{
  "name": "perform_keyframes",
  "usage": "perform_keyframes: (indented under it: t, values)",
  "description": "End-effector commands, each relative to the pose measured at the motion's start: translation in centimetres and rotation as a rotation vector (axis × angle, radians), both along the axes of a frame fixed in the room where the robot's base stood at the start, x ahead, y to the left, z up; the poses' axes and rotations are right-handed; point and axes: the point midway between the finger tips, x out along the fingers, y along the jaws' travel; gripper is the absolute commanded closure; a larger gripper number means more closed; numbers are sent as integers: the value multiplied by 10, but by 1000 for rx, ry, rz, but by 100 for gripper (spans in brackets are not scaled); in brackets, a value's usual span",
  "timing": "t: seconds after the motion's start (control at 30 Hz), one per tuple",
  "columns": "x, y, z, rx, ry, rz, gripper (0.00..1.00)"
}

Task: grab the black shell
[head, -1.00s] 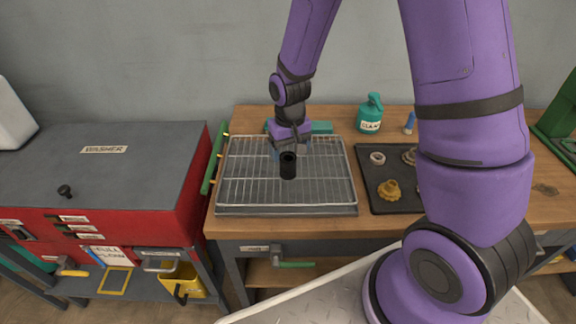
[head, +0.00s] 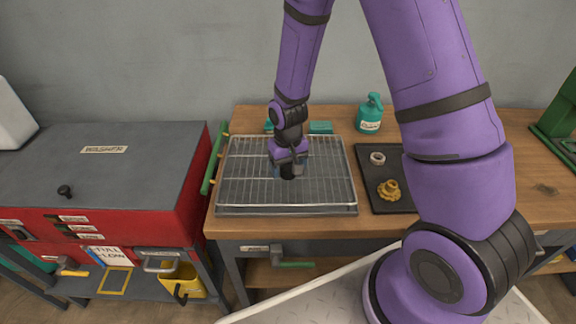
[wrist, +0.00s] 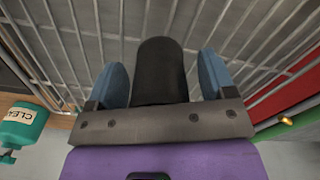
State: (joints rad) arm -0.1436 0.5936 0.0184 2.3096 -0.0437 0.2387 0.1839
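The black shell (head: 288,173), a dark cylinder, stands on the wire rack of the metal tray (head: 240,190). My gripper (head: 287,165) is over it from behind and above, hiding its upper part in the head view. In the wrist view the shell (wrist: 160,72) lies between the two blue fingers of my gripper (wrist: 163,78). The fingers are open, one on each side, with a narrow gap visible at each side of the shell.
A dark tray (head: 385,205) with a grey ring (head: 377,158) and a brass part (head: 390,190) lies to the right. A teal cleaner bottle (head: 369,115) stands behind. The red washer (head: 150,200) is at the left. The rack around the shell is clear.

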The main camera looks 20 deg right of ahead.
Motion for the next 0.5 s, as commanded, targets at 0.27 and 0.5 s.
perform_keyframes:
  t: [0.27,0.5]
  values:
    - [0,0,0,0,0,0,87]
    - [0,0,1,0,-1,0,87]
